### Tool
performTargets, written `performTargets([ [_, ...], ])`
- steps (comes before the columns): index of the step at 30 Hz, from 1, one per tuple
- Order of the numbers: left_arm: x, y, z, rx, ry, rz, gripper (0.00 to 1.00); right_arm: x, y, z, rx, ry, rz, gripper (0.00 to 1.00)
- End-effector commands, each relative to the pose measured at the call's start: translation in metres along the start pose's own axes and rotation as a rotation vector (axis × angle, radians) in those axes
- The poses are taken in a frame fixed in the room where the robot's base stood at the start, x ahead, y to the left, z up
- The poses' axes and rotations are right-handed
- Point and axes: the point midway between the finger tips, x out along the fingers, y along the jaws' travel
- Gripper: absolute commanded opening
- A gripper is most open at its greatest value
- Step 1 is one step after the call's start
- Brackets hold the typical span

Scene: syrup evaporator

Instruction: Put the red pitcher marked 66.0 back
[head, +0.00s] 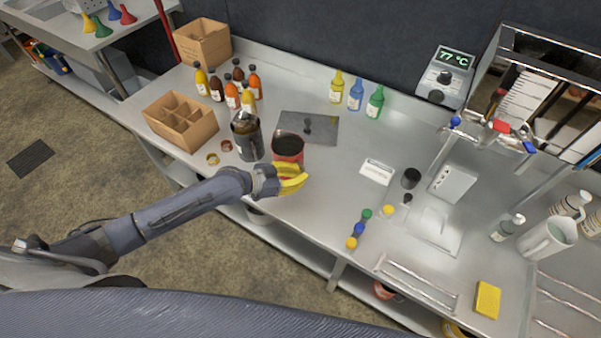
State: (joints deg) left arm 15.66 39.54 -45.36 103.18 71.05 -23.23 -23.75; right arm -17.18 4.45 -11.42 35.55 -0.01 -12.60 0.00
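A red pitcher (288,149) with dark contents stands on the steel counter, left of the middle. Its 66.0 marking cannot be read from here. My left gripper (293,179), with yellow fingers, is at the pitcher's near side, low beside its wall. The fingers overlap the pitcher's lower edge in the head view, and I cannot tell whether they touch it or hold a handle. My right gripper is not in view.
A dark pot (247,138) stands close left of the pitcher, and a grey lid-like plate (322,125) lies behind it. Several sauce bottles (232,96) and a cardboard divider box (180,122) are farther left. A controller (445,77) reads 77 °C. Counter right of the pitcher is partly clear.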

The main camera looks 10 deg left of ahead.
Motion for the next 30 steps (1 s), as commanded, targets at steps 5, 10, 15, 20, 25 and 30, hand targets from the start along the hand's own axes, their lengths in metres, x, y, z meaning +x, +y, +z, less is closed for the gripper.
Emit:
performTargets([
  [5,0.0006,-0.0001,0.0004,0.0,0.002,0.0,0.0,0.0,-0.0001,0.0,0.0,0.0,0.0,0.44],
  [10,0.0005,0.0,0.0003,0.0,0.002,0.0,0.0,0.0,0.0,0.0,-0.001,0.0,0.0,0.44],
  [15,0.0006,0.0,0.0005,0.0,0.002,0.0,0.0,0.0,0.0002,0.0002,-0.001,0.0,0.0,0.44],
  [20,0.0012,0.0001,0.0017,0.0,0.002,0.0,0.0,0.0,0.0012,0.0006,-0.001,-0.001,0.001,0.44],
  [25,0.0022,0.0002,0.004,0.0,0.002,0.001,0.0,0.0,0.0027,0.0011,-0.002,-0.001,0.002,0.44],
  [30,0.0033,0.0,0.0064,0.002,0.002,0.0,0.0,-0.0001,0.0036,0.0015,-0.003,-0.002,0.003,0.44],
])
